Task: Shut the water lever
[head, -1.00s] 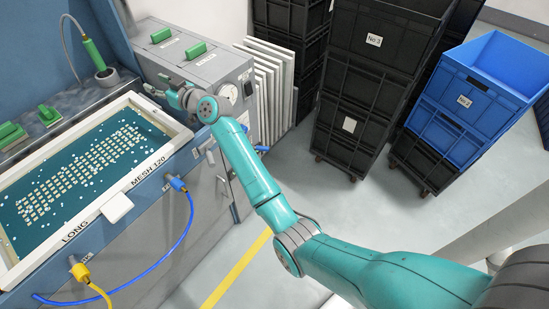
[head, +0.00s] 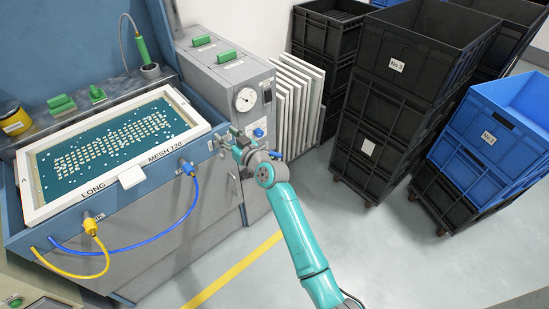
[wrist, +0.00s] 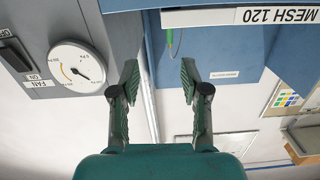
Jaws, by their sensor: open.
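My gripper (head: 232,142) is open, with nothing between its fingers, near the right front corner of the screen-washing station. A blue fitting (head: 188,168) with a blue hose and a yellow fitting (head: 91,227) with a yellow hose sit on the station front, left of my gripper. A small blue part (head: 259,133) sits under the gauge, right of my gripper. I cannot tell which of these, if any, is the water lever; their labels are unreadable.
The framed screen (head: 40,207) lies on the station. A round gauge (head: 245,99) is on the grey cabinet; it also shows in the wrist view (wrist: 76,68), beside a "FAN ON" switch (wrist: 14,54). Black crates (head: 385,105) and blue crates (head: 470,150) stand right. Floor before them is clear.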

